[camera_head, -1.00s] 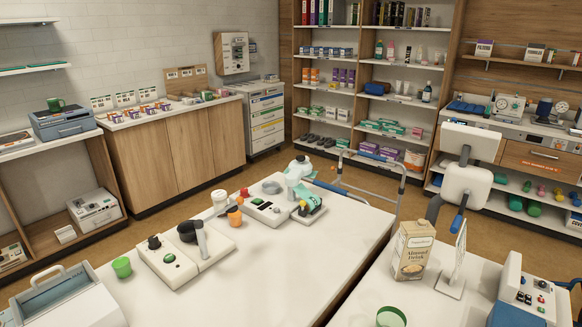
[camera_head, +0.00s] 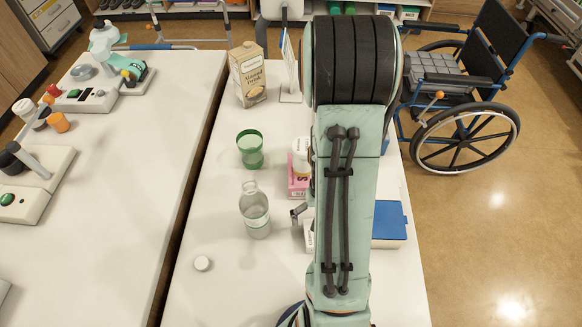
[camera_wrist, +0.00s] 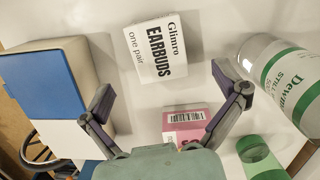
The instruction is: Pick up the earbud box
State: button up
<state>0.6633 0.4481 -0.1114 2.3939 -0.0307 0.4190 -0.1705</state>
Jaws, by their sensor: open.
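The earbud box (camera_wrist: 151,52) is white with black lettering, "Glimro EARBUDS one pair". It lies on the white table at the top middle of the wrist view, slightly tilted in the picture. My gripper (camera_wrist: 164,84) is open, with its two fingers spread wide and nothing between them. The box is just ahead of the fingertips, roughly centred, and appears apart from both. In the head view my arm covers most of this spot. One finger and a small white edge, probably the earbud box (camera_head: 309,236), show left of the arm.
A clear bottle (camera_head: 255,212) stands left of the arm, close to the right finger in the wrist view. A green cup (camera_head: 250,148), almond drink carton (camera_head: 248,75) and blue-lidded box (camera_head: 389,222) stand nearby.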

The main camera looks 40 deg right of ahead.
jog(key=f, duration=0.7)
jog(key=shift+s+a, duration=0.15)
jog(key=shift+s, duration=0.2)
jog(key=shift+r, duration=0.1)
jog(key=c, duration=1.3)
